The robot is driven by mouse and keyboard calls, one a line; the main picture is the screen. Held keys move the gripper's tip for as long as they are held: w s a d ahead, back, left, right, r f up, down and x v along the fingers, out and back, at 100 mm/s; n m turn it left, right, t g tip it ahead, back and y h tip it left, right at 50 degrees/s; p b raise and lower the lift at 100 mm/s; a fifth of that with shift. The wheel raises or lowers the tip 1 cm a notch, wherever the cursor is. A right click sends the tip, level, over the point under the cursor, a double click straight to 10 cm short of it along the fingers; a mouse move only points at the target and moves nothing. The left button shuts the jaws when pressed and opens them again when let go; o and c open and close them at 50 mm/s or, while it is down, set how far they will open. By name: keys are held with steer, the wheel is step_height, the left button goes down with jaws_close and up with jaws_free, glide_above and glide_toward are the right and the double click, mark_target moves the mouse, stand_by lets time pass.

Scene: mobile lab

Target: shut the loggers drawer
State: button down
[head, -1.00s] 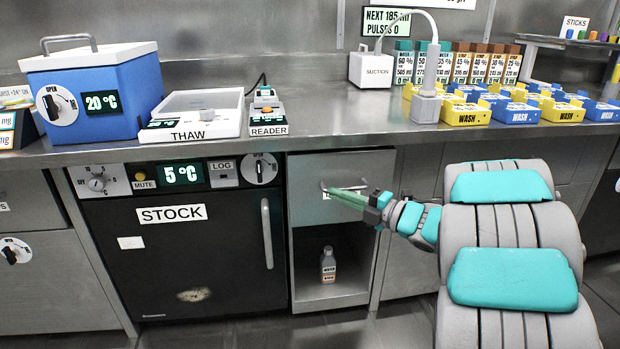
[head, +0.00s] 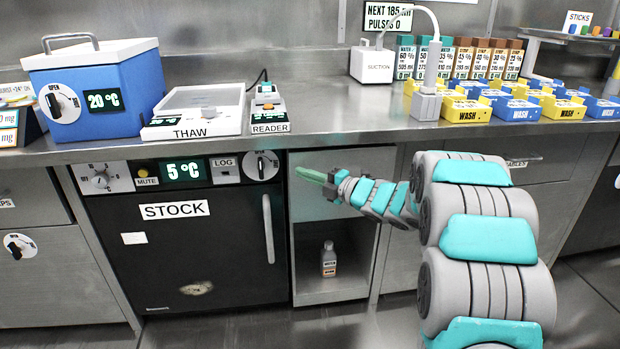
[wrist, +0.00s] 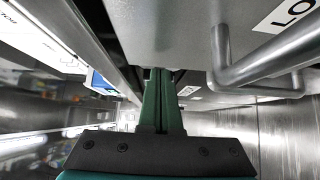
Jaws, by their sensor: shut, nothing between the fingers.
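The loggers drawer is a grey front panel (head: 370,165) under the counter, right of the black STOCK unit. My arm covers its handle and label in the head view. In the wrist view the panel (wrist: 175,28) fills the top, with its bar handle (wrist: 224,50) and a label cut off after "LO" (wrist: 285,14). My gripper (head: 300,172) is shut and empty, in front of the panel's left part. In the wrist view my fingertips (wrist: 158,72) are close to the panel's edge, left of the handle; contact cannot be told. How far the drawer stands out is unclear.
An open bay with a bottle (head: 328,260) lies below the drawer. The STOCK unit (head: 180,240) with its upright handle (head: 268,228) is to the left. The counter (head: 340,128) above carries the THAW tray, a reader, a suction unit and wash boxes.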

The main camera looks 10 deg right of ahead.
mark_target(311, 166)
steer(key=shift+w, duration=0.4)
steer(key=w, duration=0.3)
steer(key=shift+w+d, duration=0.1)
steer(key=shift+w, duration=0.6)
steer(key=shift+w+r, duration=0.15)
steer(key=shift+r, duration=0.05)
